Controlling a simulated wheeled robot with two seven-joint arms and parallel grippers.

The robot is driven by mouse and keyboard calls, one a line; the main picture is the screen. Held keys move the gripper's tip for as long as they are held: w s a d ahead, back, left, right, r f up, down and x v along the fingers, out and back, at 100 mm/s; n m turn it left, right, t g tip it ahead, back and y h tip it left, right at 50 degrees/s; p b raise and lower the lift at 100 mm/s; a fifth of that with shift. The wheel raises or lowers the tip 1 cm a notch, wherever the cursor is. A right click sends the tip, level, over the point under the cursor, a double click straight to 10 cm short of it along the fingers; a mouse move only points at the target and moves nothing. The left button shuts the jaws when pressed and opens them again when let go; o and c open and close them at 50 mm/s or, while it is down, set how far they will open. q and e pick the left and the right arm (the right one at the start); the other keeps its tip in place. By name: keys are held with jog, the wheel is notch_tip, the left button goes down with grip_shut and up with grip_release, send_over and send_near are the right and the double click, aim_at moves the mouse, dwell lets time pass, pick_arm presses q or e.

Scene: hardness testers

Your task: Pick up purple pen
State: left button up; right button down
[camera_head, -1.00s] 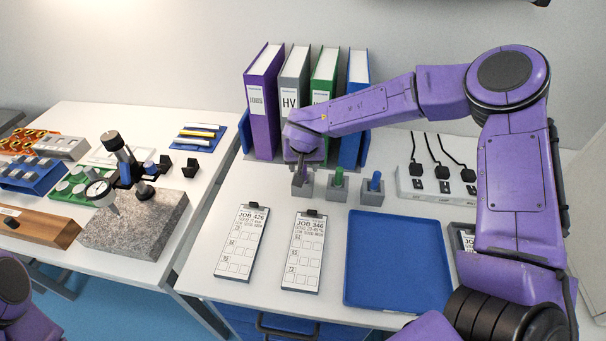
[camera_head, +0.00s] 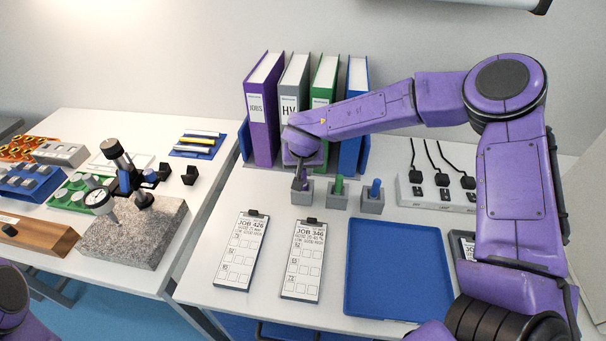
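The purple pen (camera_head: 306,186) shows only as a small purple sliver. It stands in the leftmost grey holder block (camera_head: 303,195) on the right table. My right gripper (camera_head: 299,185) points down right over this block, at the pen's upper part. The wrist and fingers hide most of the pen, and I cannot tell whether the fingers are shut on it. My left gripper is out of view; only a piece of my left arm shows at the lower left corner.
Binders (camera_head: 262,115) stand right behind. Job cards (camera_head: 305,262) and an empty blue tray (camera_head: 397,268) lie in front. A power strip (camera_head: 440,195) is further right.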

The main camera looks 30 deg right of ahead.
jog(key=s+a+r+b, duration=0.1)
jog(key=s+a+r, duration=0.1)
jog(key=s+r, duration=0.9)
jog(key=s, duration=0.3)
jog(key=shift+r, duration=0.15)
jog(key=shift+d, duration=0.1)
jog(key=shift+p, duration=0.7)
